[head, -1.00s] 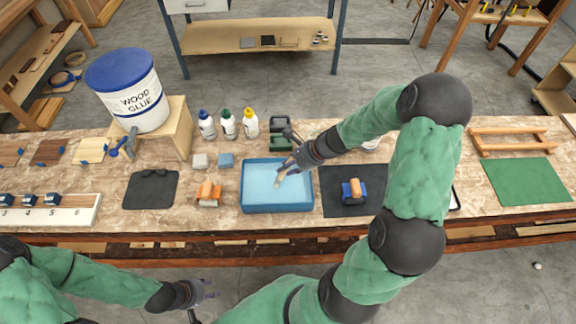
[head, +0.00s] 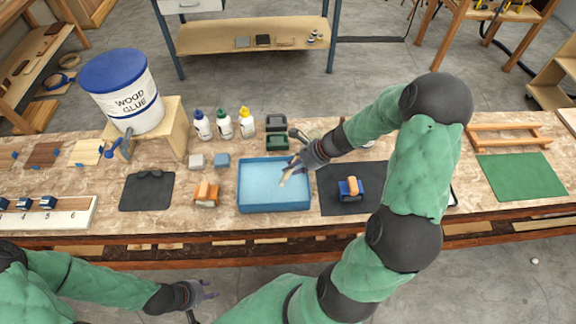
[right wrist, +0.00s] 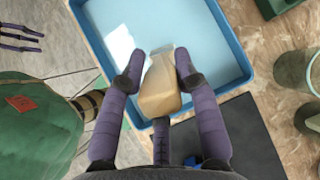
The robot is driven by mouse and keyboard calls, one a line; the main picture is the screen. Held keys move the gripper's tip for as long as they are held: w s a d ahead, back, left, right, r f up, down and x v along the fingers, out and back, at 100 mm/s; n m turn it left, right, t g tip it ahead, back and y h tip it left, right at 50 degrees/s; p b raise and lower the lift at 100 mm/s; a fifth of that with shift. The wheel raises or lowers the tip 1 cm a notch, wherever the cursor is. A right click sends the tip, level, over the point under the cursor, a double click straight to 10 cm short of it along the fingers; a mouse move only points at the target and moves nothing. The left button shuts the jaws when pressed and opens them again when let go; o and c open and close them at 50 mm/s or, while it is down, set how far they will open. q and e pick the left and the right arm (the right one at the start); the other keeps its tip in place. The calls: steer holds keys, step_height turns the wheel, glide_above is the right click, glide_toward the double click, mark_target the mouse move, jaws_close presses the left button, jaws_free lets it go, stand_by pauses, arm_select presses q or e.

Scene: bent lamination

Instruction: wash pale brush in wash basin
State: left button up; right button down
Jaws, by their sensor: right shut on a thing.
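The pale brush (head: 287,176) has a light wooden handle and is held over the blue wash basin (head: 274,210), which holds pale blue water. My right gripper (head: 296,165) is shut on the handle. In the right wrist view the two purple fingers press on either side of the brush (right wrist: 160,92), and its greyish tip points into the basin (right wrist: 240,40). I cannot tell whether the tip touches the water. My left gripper (head: 207,290) hangs in front of the bench, empty, its fingers apart.
An orange-handled block (head: 206,193) stands left of the basin. A blue and orange tool (head: 350,188) sits on a dark mat (head: 330,204) to the right. Several glue bottles (head: 223,124) and dark green holders (head: 277,142) stand behind.

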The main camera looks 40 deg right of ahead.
stand_by(0.3)
steer(key=w+a, duration=0.2)
steer(key=a, duration=0.1)
steer(key=w+a, duration=0.1)
steer(key=a, duration=0.1)
stand_by(0.5)
steer(key=shift+s+d, duration=0.5)
steer(key=shift+d, duration=0.35)
steer(key=shift+s+d, duration=0.55)
steer(key=shift+d, duration=0.35)
steer(key=shift+s+d, duration=0.5)
steer(key=shift+d, duration=0.35)
steer(key=shift+a, duration=0.1)
steer(key=w+a, duration=0.2)
steer(key=a, duration=0.1)
steer(key=w+a, duration=0.1)
steer(key=a, duration=0.1)
steer(key=shift+w, duration=0.1)
